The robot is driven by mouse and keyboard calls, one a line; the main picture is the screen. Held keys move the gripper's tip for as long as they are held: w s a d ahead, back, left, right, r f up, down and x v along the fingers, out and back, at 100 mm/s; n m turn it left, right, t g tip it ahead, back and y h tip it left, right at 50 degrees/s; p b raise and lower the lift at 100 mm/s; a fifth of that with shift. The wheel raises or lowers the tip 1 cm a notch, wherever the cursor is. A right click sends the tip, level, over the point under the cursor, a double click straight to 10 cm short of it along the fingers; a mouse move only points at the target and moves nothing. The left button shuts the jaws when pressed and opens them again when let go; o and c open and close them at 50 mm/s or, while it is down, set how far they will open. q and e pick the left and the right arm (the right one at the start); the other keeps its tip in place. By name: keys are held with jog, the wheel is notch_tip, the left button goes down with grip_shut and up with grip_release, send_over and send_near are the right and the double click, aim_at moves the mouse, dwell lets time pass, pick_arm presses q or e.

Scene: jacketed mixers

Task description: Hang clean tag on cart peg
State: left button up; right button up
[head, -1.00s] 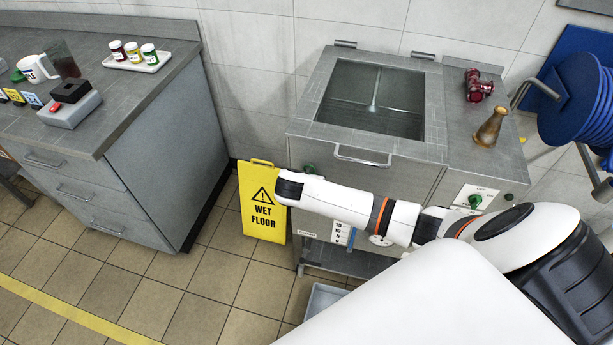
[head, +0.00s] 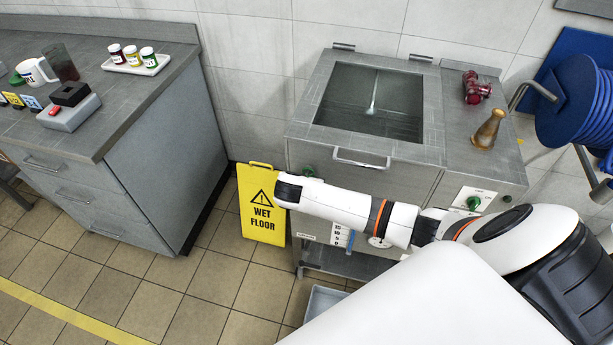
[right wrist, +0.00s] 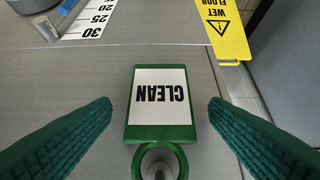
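The clean tag (right wrist: 160,98), a green plate with a white face reading CLEAN upside down in the right wrist view, lies against a grey steel panel. Its green ring (right wrist: 136,163) is around a round metal peg (right wrist: 158,172) at the bottom edge. My right gripper (right wrist: 160,106) is open, with one dark green finger on each side of the tag and gaps between. In the head view my right arm reaches to the mixer (head: 400,165) front; its fingers are hidden, and a bit of green (head: 308,171) shows there. My left gripper is out of view.
A yellow wet floor sign (head: 262,205) stands left of the mixer. A grey counter (head: 165,150) with jars, a mug and a small device is at the left. A blue hose reel (head: 575,100) is at the right. Tiled floor is clear at lower left.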

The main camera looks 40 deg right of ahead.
jog(key=v, duration=1.2)
jog(key=s+f+m+g+y, duration=0.1)
jog(key=s+f+m, duration=0.3)
jog(key=f, duration=0.6)
jog(key=s+f+m+g+y, duration=0.1)
jog(key=s+f+m+y, duration=0.15)
jog(key=f, duration=0.65)
jog(key=s+f+m+g+y, duration=0.1)
jog(key=s+f+m, duration=0.35)
jog(key=f, duration=0.55)
jog(key=s+a+f+m, duration=0.1)
jog(key=s+f+m, duration=0.3)
jog(key=s, duration=0.5)
jog(key=s+a+f+m+g+y, duration=0.1)
jog(key=s+f+m, duration=0.3)
jog(key=s, duration=0.6)
jog(key=s+a+f+m+y, duration=0.1)
jog(key=s+f+m, duration=0.3)
jog(key=s, duration=0.6)
notch_tip(320, 180, down, 3)
jog(key=shift+a+r+m+g, duration=0.2)
jog(key=shift+a+m+g, duration=0.1)
jog(key=shift+a+g, duration=0.1)
jog(key=shift+c, duration=0.3)
